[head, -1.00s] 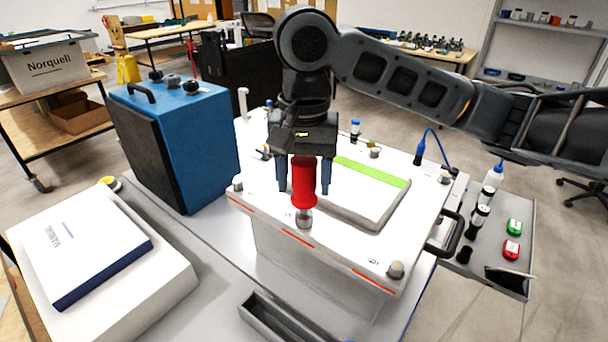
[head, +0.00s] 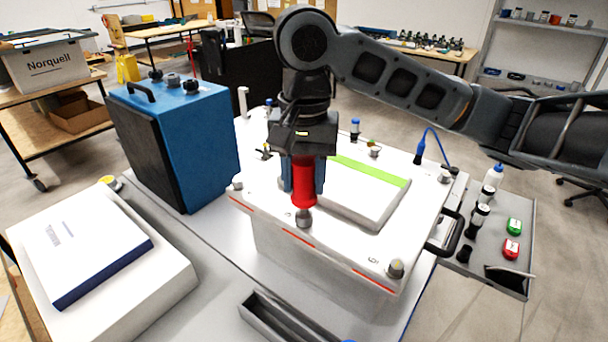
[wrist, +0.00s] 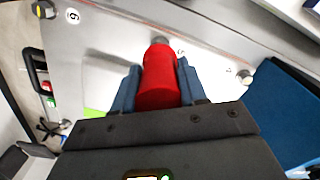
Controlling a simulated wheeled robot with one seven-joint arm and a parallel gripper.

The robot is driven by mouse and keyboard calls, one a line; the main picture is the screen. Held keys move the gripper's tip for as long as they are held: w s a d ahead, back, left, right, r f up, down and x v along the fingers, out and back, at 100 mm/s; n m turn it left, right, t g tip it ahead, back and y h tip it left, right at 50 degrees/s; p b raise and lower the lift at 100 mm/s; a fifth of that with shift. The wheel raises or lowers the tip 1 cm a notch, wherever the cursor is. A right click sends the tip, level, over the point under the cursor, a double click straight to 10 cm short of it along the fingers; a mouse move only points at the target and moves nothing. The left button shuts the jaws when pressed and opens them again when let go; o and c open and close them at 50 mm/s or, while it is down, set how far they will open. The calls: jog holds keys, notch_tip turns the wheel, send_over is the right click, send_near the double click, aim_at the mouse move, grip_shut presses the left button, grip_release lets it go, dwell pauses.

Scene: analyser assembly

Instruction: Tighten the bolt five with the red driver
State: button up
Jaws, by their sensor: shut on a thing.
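The red driver (head: 303,178) stands upright at the middle of the analyser lid's front edge. It also shows in the wrist view (wrist: 158,78). My gripper (head: 304,190) is shut on the driver's red body, with one blue finger on each side. The driver's lower end meets a grey metal bolt head (head: 303,218) on the white lid (head: 340,248). I cannot tell how far that bolt is in, and its number is not readable. Another bolt (head: 396,268) sits at the lid's front right corner, by a label that reads 6 in the wrist view (wrist: 72,15).
A raised panel with a green strip (head: 370,170) lies right behind the driver. A blue box (head: 185,140) stands to the left, with a white manual (head: 85,245) in front of it. A side tray (head: 515,285) holds bottles and red and green items. A black handle (head: 450,235) juts from the analyser's right side.

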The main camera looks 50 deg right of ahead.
aim_at(304, 159)
grip_shut()
jog(key=shift+r, duration=3)
